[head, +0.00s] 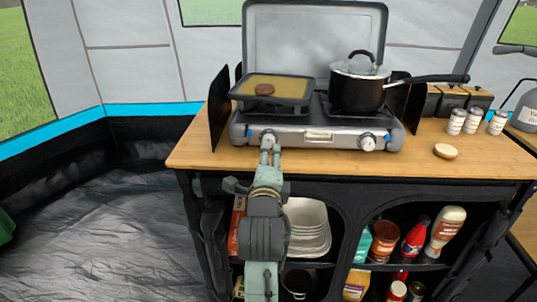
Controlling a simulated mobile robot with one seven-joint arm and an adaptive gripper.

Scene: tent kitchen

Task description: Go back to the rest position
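My gripper (269,148) is at the front of the camping stove (317,136), at the left end of its front panel. Its fingertips are close to or touching the left knob, which they partly hide. I cannot tell whether the fingers are open or shut on the knob. My arm reaches up to it from below, in front of the cabinet. The right knob (367,143) is in clear view.
A square pan (290,96) with a brown patty (264,89) sits on the left burner. A lidded black pot (356,94) stands on the right. Shakers (476,121) and a round bun-like item (445,151) are on the wooden top. Floor at left (100,225) is clear.

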